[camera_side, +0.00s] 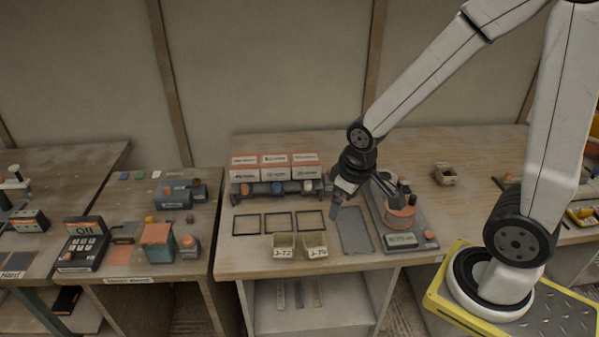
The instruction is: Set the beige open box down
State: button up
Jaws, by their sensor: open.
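My gripper (335,211) is open and points down above the table, between the black frames and a grey mat. It is apart from all three boxes. Its fingertips are small in this view, and I see nothing held between them.
Three black square frames (279,222) lie behind the front boxes. A rack with white and orange cartons (275,172) stands behind them. A flat grey mat (355,235) and a device with an orange round part (399,219) are to the right. The tabletop around the third box is mostly clear.

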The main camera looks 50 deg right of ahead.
jog(key=d+f+n+g+h, duration=0.2)
jog(key=d+f, duration=0.1)
jog(key=d, duration=0.8)
jog(key=w+d+f+n+g+h, duration=0.1)
jog(key=d+f+n+g+h, duration=0.1)
jog(key=d, duration=1)
jog(key=w+d+f+n+g+h, duration=0.1)
jog(key=d+f+n+g+h, duration=0.1)
jog(key=d, duration=1)
jog(key=shift+w+d+f+g, duration=0.15)
jog(key=shift+f+g, duration=0.7)
jog(key=shift+g, duration=0.15)
jog(key=s+d+f+n+g+h, duration=0.2)
jog(key=s+d, duration=0.5)
jog(key=d, duration=0.6)
jog(key=shift+f+g+h, duration=0.6)
jog(key=shift+g, duration=0.3)
jog(key=shift+s+f, duration=0.1)
jog(key=shift+f, duration=1.7)
